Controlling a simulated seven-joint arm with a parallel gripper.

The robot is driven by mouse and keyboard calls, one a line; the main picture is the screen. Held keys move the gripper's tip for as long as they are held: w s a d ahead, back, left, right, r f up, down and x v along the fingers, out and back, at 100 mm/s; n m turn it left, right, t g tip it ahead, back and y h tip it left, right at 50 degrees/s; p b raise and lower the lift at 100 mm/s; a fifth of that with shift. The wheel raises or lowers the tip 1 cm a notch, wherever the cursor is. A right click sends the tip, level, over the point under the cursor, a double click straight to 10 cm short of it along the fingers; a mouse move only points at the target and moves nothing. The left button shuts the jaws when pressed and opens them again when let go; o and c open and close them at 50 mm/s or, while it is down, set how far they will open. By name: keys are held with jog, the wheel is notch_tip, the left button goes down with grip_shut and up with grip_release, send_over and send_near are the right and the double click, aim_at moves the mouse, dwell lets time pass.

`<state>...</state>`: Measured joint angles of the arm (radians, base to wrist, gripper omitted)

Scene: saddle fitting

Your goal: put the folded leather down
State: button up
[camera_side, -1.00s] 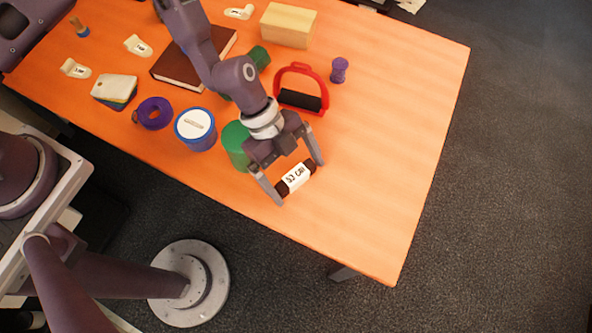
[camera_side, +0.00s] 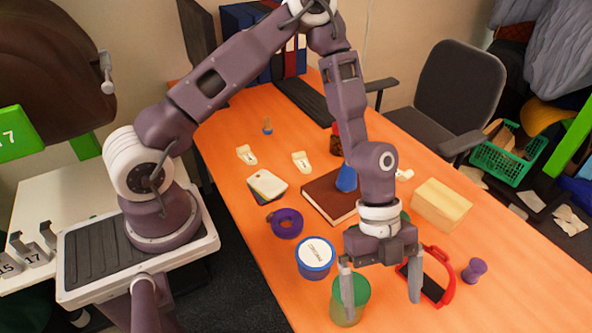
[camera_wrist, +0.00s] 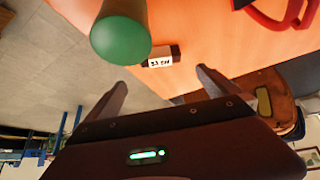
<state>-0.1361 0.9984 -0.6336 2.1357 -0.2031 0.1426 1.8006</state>
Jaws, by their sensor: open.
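The folded leather (camera_wrist: 160,57) is a short dark brown roll with a white label printed with dark letters. In the wrist view it lies on the orange table, close to the green can. My gripper (camera_wrist: 160,88) is open and empty, with the roll beyond its fingertips and apart from them. In the side view my gripper (camera_side: 382,292) hangs over the front part of the table with its fingers spread. The leather does not show in the side view.
The green can (camera_side: 350,300) stands right by one finger in the side view. A red stirrup (camera_side: 440,278), a blue tin with white lid (camera_side: 316,255), a purple tape roll (camera_side: 286,223), a brown book (camera_side: 328,198), a wooden block (camera_side: 440,204) and a purple spool (camera_side: 474,271) stand nearby.

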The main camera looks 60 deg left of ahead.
jog(key=a+r+n, duration=0.1)
jog(key=a+r, duration=0.1)
jog(key=a+r+n+t+y, duration=0.1)
jog(key=r, duration=0.1)
jog(key=w+a+r+y, duration=0.1)
jog(key=a+r, duration=0.1)
jog(key=shift+a+r+n, duration=0.1)
jog(key=shift+a+n, duration=0.2)
jog(key=shift+n, duration=0.1)
jog(key=s+a+r+n+t+y, duration=0.25)
jog(key=a+r+n, duration=0.25)
jog(key=a+r, duration=0.3)
jog(key=s+a+r+n+t+y, duration=0.1)
jog(key=s+a+r+n+t, duration=0.1)
jog(key=s+a+r+n, duration=0.2)
jog(key=s+a+r+n+t, duration=0.2)
jog(key=s+a+r+n, duration=0.2)
jog(key=s+r+n, duration=0.3)
jog(key=shift+s+r+n+y, duration=0.35)
jog(key=shift+s+r+n, duration=0.1)
jog(key=shift+n, duration=0.75)
